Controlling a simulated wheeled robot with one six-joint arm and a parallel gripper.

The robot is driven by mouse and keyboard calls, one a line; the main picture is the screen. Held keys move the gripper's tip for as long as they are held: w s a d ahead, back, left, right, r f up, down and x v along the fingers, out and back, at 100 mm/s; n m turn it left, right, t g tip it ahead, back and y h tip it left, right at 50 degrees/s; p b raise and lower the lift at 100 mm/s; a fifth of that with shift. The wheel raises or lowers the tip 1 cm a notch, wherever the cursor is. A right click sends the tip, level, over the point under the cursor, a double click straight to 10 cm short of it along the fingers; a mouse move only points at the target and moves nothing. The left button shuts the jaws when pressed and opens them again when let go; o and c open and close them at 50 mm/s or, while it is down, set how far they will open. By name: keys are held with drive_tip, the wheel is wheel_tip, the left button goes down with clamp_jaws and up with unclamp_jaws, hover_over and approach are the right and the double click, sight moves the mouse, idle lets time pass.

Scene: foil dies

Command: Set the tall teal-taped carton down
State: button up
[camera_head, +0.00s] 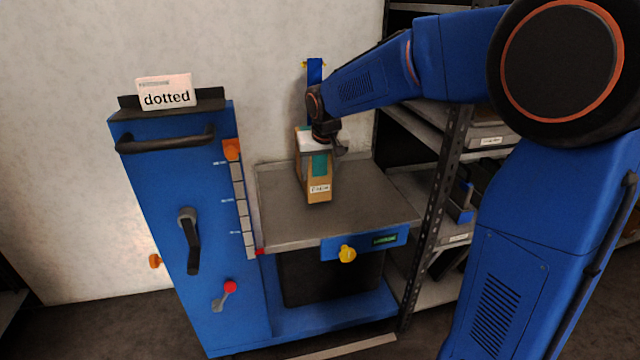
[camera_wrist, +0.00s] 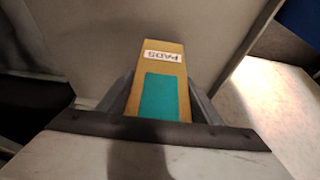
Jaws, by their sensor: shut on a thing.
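The tall teal-taped carton (camera_head: 320,186) is brown with a teal strip and a small white label. It is at the grey worktop (camera_head: 368,208) of the blue machine, towards the back. I cannot tell whether its base touches the worktop. My gripper (camera_head: 325,143) is at its top, shut on it from above.
A blue cabinet (camera_head: 175,240) with a black handle, a lever and a "dotted" sign (camera_head: 166,91) stands at left. A metal shelf rack (camera_head: 440,190) stands close on the right. The worktop is bare in front of and right of the carton. A yellow knob (camera_head: 347,254) sits below its front edge.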

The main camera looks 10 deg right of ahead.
sight(319, 183)
drive_tip(key=shift+f, duration=2.15)
drive_tip(key=o, duration=1.6)
drive_tip(key=v, duration=1.2)
drive_tip(key=s+d+f, duration=0.2)
drive_tip(key=s+d, duration=0.1)
drive_tip(key=s, duration=0.8)
drive_tip(key=s+d+f, duration=0.3)
drive_tip(key=s, duration=0.8)
drive_tip(key=s+d+f, duration=0.2)
drive_tip(key=s+d, duration=0.1)
drive_tip(key=s, duration=0.9)
drive_tip(key=shift+s+d+f, duration=0.1)
drive_tip(key=shift+f, duration=0.2)
